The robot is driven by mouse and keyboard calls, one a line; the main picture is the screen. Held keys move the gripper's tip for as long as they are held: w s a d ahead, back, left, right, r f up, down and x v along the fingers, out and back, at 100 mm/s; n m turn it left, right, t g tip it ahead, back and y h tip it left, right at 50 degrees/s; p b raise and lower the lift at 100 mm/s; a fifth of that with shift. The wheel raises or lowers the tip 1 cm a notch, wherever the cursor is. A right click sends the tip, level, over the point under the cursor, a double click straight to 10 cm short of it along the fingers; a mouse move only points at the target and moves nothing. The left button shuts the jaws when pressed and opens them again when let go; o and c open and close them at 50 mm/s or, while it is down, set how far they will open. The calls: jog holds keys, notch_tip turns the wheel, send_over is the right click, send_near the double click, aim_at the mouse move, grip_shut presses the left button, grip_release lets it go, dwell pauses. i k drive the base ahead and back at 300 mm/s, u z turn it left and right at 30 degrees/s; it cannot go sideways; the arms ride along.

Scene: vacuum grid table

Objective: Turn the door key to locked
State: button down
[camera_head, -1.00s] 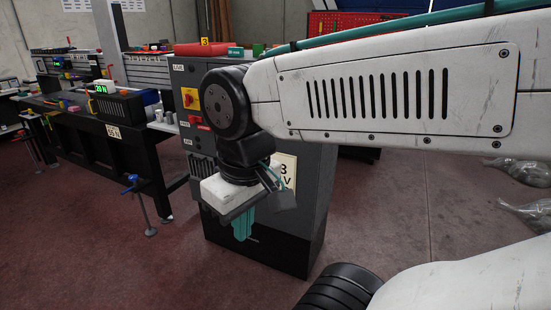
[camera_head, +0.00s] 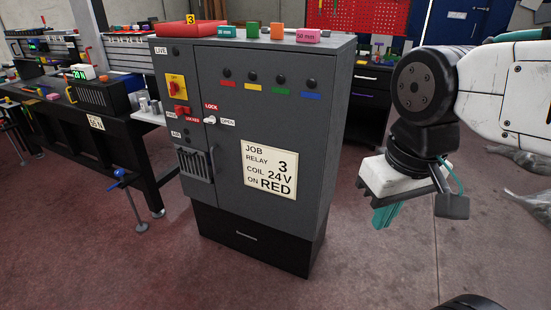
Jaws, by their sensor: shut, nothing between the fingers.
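The door key (camera_head: 210,120) is a small pale handle on the front of a grey cabinet (camera_head: 230,165), near the door's left edge. A red LOCK label (camera_head: 211,106) sits above it and a white OPEN label (camera_head: 228,122) to its right. The key looks roughly sideways, towards OPEN, but it is too small to be sure. My gripper (camera_head: 384,217), with teal fingers, points down to the right of the cabinet. It is shut and empty, well apart from the key.
A yellow and red rotary switch (camera_head: 177,87) and a red handle (camera_head: 181,110) are left of the key. A door handle (camera_head: 212,162) is below it. A red tray (camera_head: 190,32) and coloured blocks stand on the cabinet. A workbench (camera_head: 90,140) is at left. Floor (camera_head: 350,265) in front is clear.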

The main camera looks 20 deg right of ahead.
aim_at(212, 119)
jog(key=u, duration=0.15)
jog(key=i, duration=1.45)
jog(key=z, duration=0.3)
